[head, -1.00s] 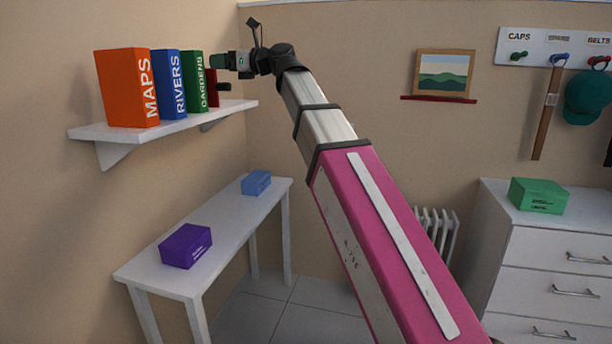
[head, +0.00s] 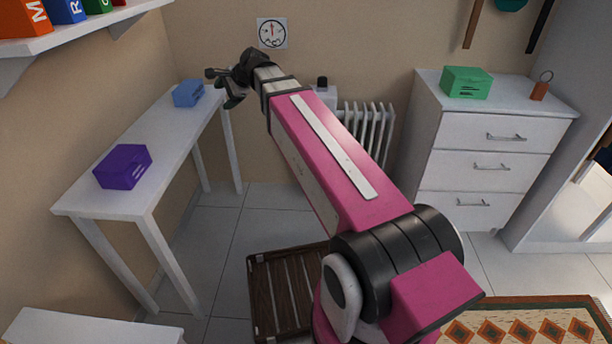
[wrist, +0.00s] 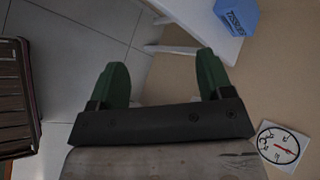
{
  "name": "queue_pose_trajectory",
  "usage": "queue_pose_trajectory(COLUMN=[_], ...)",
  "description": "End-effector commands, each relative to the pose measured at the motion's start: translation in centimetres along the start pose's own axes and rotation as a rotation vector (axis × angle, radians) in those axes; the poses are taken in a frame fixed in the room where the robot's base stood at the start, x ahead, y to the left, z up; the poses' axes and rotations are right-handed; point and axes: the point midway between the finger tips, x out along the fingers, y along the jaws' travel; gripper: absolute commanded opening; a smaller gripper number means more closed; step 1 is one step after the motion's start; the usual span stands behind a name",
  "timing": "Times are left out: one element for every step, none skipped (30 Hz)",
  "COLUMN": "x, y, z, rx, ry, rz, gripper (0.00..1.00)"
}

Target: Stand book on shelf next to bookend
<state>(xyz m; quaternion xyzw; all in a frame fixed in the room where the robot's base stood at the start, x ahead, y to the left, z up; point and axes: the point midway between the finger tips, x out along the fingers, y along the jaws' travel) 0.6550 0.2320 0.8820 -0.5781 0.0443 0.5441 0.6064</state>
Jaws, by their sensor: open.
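On the white wall shelf (head: 90,35) at the top left of the head view, the lower parts of an orange book (head: 22,20), a blue book (head: 66,10) and a green book (head: 98,6) stand in a row. A sliver of red (head: 118,3) shows at the row's right end; I cannot tell whether it is a book or the bookend. The tops are cut off by the frame. My gripper (head: 220,87) is below and right of the shelf, near the far end of the side table. In the wrist view its green fingertips (wrist: 162,76) are apart, with nothing between them.
The white side table (head: 95,195) holds a purple box (head: 123,166) and a blue tissue box (head: 188,93), which is close to my gripper. A clock (head: 272,32) hangs on the wall. A radiator (head: 368,128), a slatted wooden piece (head: 280,295) and a drawer unit (head: 480,150) stand farther right.

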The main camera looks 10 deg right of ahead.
Motion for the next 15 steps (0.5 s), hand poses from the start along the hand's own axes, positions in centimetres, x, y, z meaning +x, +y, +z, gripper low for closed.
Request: queue_pose_trajectory(x=[0.5, 0.8, 1.2, 1.5, 1.7, 1.9, 2.0, 2.2, 2.2, 2.3, 2.3, 2.3, 2.2, 2.2, 2.1], y=[2.8, 4.1, 5.9, 7.3, 8.7, 10.7, 12.0, 13.5, 15.4, 16.8, 18.3, 20.2, 21.7, 23.1, 25.0], z=[-1.6, -2.6, -3.8, -4.6, -5.5, -6.6, -7.3, -8.1, -9.1, -9.8, -10.5, -11.3, -12.0, -12.5, -13.2], rx=[-0.051, -0.09, -0.14, -0.178, -0.215, -0.266, -0.303, -0.34, -0.389, -0.427, -0.464, -0.513, -0.548, -0.584, -0.632], ry=[0.029, 0.046, 0.065, 0.078, 0.09, 0.103, 0.112, 0.118, 0.125, 0.128, 0.13, 0.129, 0.126, 0.122, 0.114], rz=[0.042, 0.068, 0.103, 0.13, 0.158, 0.198, 0.228, 0.258, 0.299, 0.331, 0.363, 0.407, 0.439, 0.472, 0.517], gripper=[0.73, 0.73, 0.73, 0.73, 0.73, 0.73, 0.73, 0.73, 0.73, 0.73, 0.73, 0.73, 0.73, 0.73, 0.73])
